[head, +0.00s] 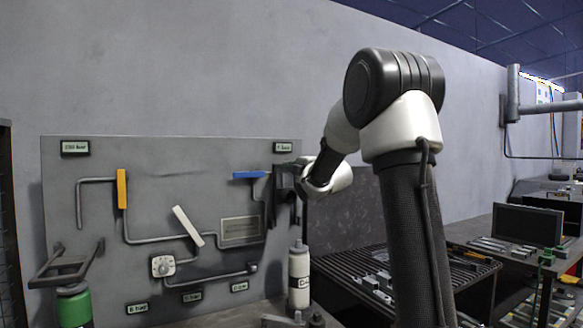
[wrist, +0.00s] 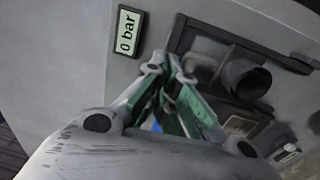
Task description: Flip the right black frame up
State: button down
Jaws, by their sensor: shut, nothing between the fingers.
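The right black frame (wrist: 225,42) shows in the wrist view as dark bars around a dark round fitting, close against the grey panel. In the head view the dark shapes at the panel's right edge are partly covered by my wrist, so its tilt is hard to tell. My gripper (wrist: 168,68) is shut and empty, with its fingertips just left of the frame's upper left part. I cannot tell whether they touch it. The left black frame (head: 62,267) sticks out from the panel above a green bottle (head: 74,305).
The grey panel (head: 85,200) carries pipes, a yellow handle (head: 122,189), a white handle (head: 188,226), a blue handle (head: 249,175) and a dial (head: 163,266). A white bottle (head: 299,275) stands below my gripper. A slatted bench (head: 340,262) with metal parts lies to the right.

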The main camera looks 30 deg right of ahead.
jog(key=s, duration=0.9)
jog(key=s+d+f+m+g+h, duration=0.25)
jog(key=d+f+m+g, duration=0.2)
jog(key=f+m, duration=0.4)
jog(key=s+f+m+g, duration=0.5)
jog(key=s+f+g, duration=0.1)
jog(key=s+f, duration=0.4)
jog(key=s+a+m+g, duration=0.1)
jog(key=s+a, duration=0.3)
jog(key=s, duration=0.4)
jog(key=s+a+f+m+g+y, duration=0.1)
jog(key=s+a, duration=0.3)
jog(key=s, duration=0.5)
jog(key=s+a+f+m+g+y, duration=0.1)
jog(key=s+a+m+g, duration=0.1)
jog(key=s+a, duration=0.3)
jog(key=shift+s+f+m, duration=0.25)
jog(key=shift+s+m, duration=0.2)
jog(key=shift+s, duration=1.25)
